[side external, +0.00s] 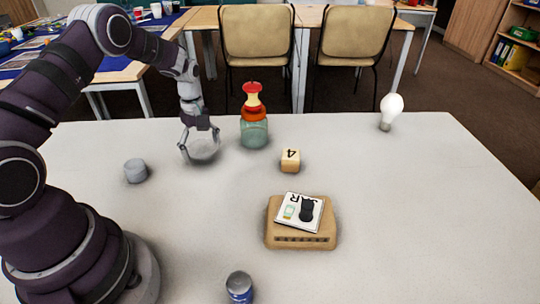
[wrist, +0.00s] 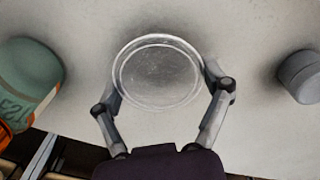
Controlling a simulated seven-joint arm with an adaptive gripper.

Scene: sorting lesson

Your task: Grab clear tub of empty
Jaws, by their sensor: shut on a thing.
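The clear tub (side external: 204,150) is a low, round, see-through container on the grey table. It looks empty in the wrist view (wrist: 158,72), where its round rim fills the space between the fingers. My gripper (side external: 200,144) has its two fingers on opposite sides of the tub, shut on it. The fingers also show in the wrist view (wrist: 160,98). The tub appears upright; I cannot tell whether it is resting on the table or slightly lifted.
A green jar (side external: 254,134) with an orange and red top stands just right of the tub. A grey cylinder (side external: 136,171) is at left. A wooden number block (side external: 290,160), a tan box (side external: 301,232) with a card, a light bulb (side external: 391,108) and a blue can (side external: 240,287) stand around.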

